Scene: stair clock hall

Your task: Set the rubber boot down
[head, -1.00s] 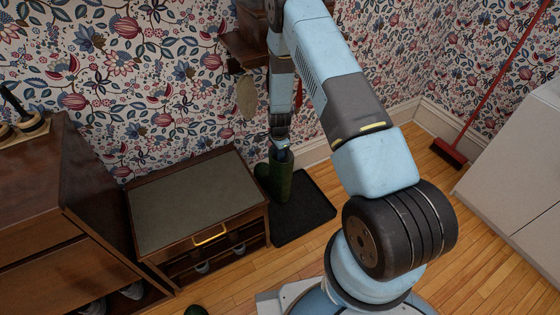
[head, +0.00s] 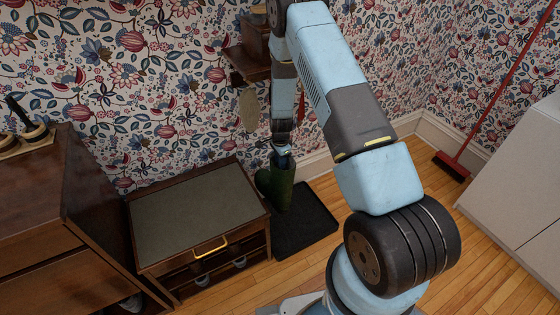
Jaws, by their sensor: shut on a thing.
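The green rubber boot (head: 279,186) hangs upright below my gripper (head: 281,153) in the head view. My gripper is shut on the top of the boot's shaft; the fingers are small and partly hidden by the boot. The boot overlaps the left back part of a black tray (head: 310,222) on the wooden floor. I cannot tell from this view whether its sole touches the tray.
A low cabinet with a grey-green top (head: 195,213) and shoes on its lower shelf stands close left of the boot. A taller brown cabinet (head: 30,205) is at far left. A wooden wall shelf (head: 245,62) is near my arm. A red broom (head: 490,105) leans at right.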

